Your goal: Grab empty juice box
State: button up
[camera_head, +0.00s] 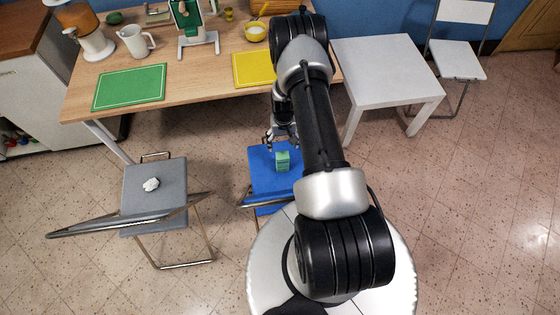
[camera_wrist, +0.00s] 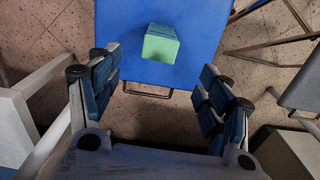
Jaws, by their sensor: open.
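A small green juice box (camera_head: 282,161) stands on the seat of a blue folding chair (camera_head: 262,181) in the head view. In the wrist view the juice box (camera_wrist: 161,43) shows its lighter green face, on the blue seat (camera_wrist: 198,72), ahead of the fingers and a little left of the middle between them. My gripper (camera_wrist: 168,90) is open and empty, with the fingers wide apart and the box beyond their tips. In the head view my gripper (camera_head: 280,137) is above the far part of the seat, partly hidden by my arm.
A wooden table (camera_head: 200,75) with green (camera_head: 130,87) and yellow mats stands behind the blue chair. A grey chair (camera_head: 155,205) with a crumpled white item (camera_head: 151,184) is at the left. A white side table (camera_head: 385,72) stands at the right. Open floor lies at the right.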

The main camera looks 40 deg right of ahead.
aim_at(283, 155)
notch_tip(283, 155, down, 14)
jog(key=b, duration=0.4)
jog(key=shift+w+r+b, duration=0.15)
jog(key=shift+r+b, duration=0.05)
jog(key=shift+b, duration=0.15)
jog(key=shift+r, duration=0.1)
jog(key=shift+c, duration=0.6)
jog(key=c, duration=0.8)
jog(key=shift+o, duration=0.2)
jog(key=shift+r, duration=0.1)
